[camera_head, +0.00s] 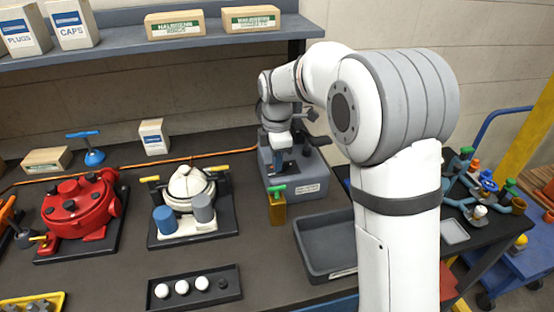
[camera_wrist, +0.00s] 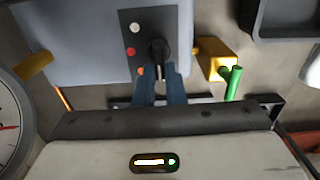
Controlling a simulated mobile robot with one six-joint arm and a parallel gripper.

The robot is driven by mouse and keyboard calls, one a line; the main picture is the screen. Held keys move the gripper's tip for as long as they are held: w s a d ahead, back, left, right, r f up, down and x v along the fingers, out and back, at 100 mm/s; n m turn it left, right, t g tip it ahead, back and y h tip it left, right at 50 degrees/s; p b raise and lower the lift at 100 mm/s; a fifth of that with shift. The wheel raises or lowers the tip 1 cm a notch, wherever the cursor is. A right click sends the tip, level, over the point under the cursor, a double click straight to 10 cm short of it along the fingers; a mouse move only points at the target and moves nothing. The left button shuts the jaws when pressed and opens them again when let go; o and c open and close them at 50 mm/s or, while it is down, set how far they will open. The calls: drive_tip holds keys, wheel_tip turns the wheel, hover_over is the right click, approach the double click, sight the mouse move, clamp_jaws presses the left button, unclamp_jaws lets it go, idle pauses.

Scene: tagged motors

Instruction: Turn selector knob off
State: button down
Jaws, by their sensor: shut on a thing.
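The selector knob (camera_wrist: 158,47) is a black knob on a dark panel (camera_wrist: 135,14) with a white button and red-orange buttons beside it. My gripper (camera_wrist: 161,75) has two blue fingers, shut on the knob from both sides. In the head view my gripper (camera_head: 284,168) reaches down to the grey machine (camera_head: 299,191) at the back of the bench. There the knob is hidden by my arm and gripper. The knob's pointer direction cannot be read clearly.
A yellow block with a green handle (camera_head: 277,206) stands close beside the machine. An empty grey tray (camera_head: 312,251) lies in front of it. A white motor (camera_head: 189,184) and a red motor (camera_head: 75,214) sit to the left. A shelf (camera_head: 140,50) spans above.

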drive_tip(key=c, duration=1.5)
unclamp_jaws()
wheel_tip(320, 180, up, 8)
drive_tip(key=shift+f, duration=0.1)
drive_tip(key=shift+s, duration=0.1)
